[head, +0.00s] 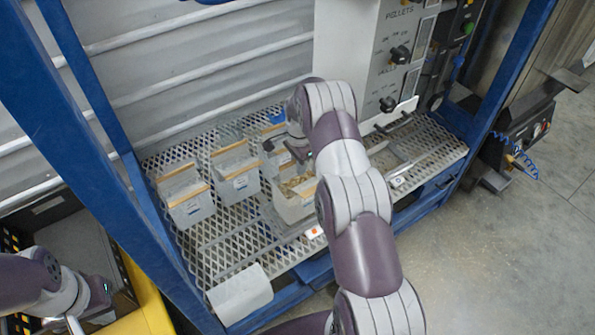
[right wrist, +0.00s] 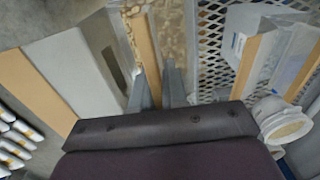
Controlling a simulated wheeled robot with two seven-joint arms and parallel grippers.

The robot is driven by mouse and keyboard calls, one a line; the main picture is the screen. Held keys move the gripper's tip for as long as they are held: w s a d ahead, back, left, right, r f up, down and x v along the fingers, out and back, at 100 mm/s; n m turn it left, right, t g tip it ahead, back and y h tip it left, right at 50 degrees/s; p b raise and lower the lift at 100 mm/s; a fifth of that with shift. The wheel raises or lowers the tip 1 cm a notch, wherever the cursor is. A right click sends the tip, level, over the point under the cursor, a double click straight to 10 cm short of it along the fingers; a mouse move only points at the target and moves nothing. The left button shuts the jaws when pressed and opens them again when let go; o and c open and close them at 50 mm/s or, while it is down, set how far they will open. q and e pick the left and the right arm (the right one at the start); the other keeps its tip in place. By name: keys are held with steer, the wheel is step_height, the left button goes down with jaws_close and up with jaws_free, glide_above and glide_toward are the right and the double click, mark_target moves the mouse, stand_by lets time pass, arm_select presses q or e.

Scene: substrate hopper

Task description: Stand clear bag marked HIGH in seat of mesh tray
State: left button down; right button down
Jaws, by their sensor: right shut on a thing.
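Clear bags with tan top strips stand on the mesh tray (head: 225,238) in the head view. One bag (head: 186,209) is at the left, another (head: 238,186) in the middle, and a bag with tan grains (head: 294,208) at the right, beside my right arm. No label is readable as HIGH. My right gripper (right wrist: 156,92) is shut on the tan strip (right wrist: 147,50) of a bag with grains (right wrist: 172,35) in the right wrist view. My arm hides part of that area in the head view. My left gripper (head: 88,312) is at the lower left, away from the tray; its fingers are unclear.
A grey-white machine with knobs (head: 352,40) stands behind the tray. Blue posts (head: 80,130) frame it. A white roll (head: 240,294) lies at the tray's front left edge. A yellow-edged bin (head: 152,305) is at lower left. Bare mesh shows at the right of the tray.

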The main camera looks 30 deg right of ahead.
steer(key=shift+w+d+f, duration=0.2)
steer(key=shift+w+f, duration=0.15)
steer(key=shift+w, duration=0.2)
steer(key=shift+w+d+f, duration=0.15)
steer(key=shift+w+f, duration=0.2)
steer(key=shift+w, duration=0.2)
step_height(320, 180, down, 4)
steer(key=shift+r, duration=0.1)
steer(key=shift+f, duration=0.2)
steer(key=c, duration=1.1)
jaws_free()
steer(key=shift+s, duration=0.1)
steer(key=shift+c, duration=0.2)
